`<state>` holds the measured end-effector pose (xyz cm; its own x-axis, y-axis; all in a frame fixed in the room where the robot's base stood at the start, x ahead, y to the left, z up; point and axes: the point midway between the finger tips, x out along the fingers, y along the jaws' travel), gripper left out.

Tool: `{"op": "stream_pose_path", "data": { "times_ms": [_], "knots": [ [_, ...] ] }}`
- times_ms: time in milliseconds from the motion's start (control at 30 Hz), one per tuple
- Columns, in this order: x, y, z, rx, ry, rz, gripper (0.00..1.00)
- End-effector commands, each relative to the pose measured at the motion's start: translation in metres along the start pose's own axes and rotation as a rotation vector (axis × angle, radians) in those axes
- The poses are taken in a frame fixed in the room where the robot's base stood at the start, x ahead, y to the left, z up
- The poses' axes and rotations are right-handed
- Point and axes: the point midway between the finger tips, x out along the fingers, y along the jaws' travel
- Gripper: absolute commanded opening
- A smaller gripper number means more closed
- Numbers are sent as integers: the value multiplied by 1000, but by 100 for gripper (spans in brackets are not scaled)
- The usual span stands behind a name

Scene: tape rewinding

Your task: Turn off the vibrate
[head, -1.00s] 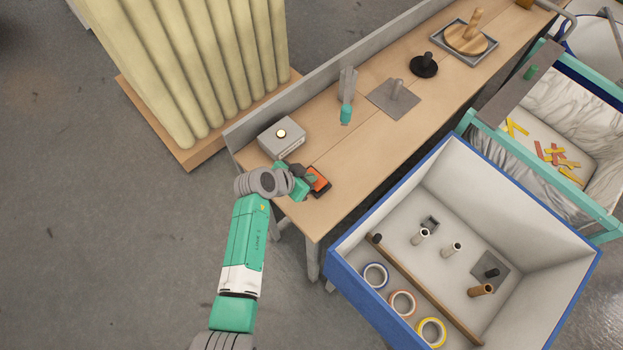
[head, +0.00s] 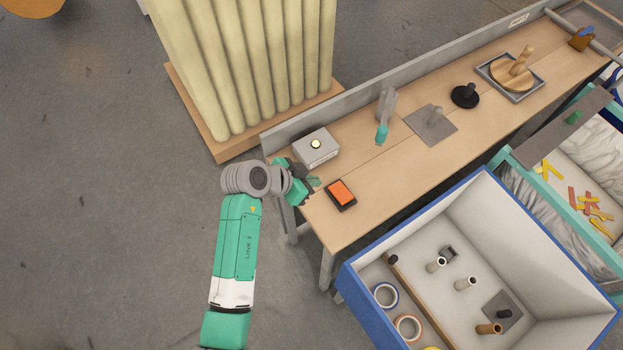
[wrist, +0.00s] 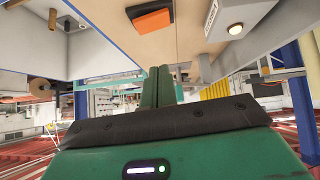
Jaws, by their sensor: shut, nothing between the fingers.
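A black-framed switch with an orange top (head: 341,194) lies near the front left end of the wooden workbench. A grey box with a round pale button (head: 316,144) stands behind it, towards the back panel. I cannot tell from a label which of them belongs to the vibrate. My gripper (head: 312,183) is at the bench's left end, left of the orange switch and in front of the grey box, apart from both. In the wrist view its green fingers (wrist: 157,86) are together and empty. The orange switch (wrist: 150,20) and the round button (wrist: 235,28) show above them.
A blue-rimmed bin (head: 350,275) with tape rolls stands at the front right.

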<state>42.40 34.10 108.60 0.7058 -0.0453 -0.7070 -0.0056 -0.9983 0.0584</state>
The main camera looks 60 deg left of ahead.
Motion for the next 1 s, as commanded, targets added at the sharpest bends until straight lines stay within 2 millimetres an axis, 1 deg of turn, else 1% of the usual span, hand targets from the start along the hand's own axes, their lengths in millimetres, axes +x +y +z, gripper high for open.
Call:
{"op": "stream_pose_path", "data": {
  "times_ms": [267,500,767,867,967,1000],
  "knots": [
    [0,0,0,-2,0,2,0],
    [-3,7,-2,-73,2,66,0],
    [-1,8,-2,-73,2,67,0],
    [7,8,-3,-73,1,69,0],
    [25,10,-2,-73,0,69,0],
    [34,10,-2,-73,0,70,0]
  ]
}}
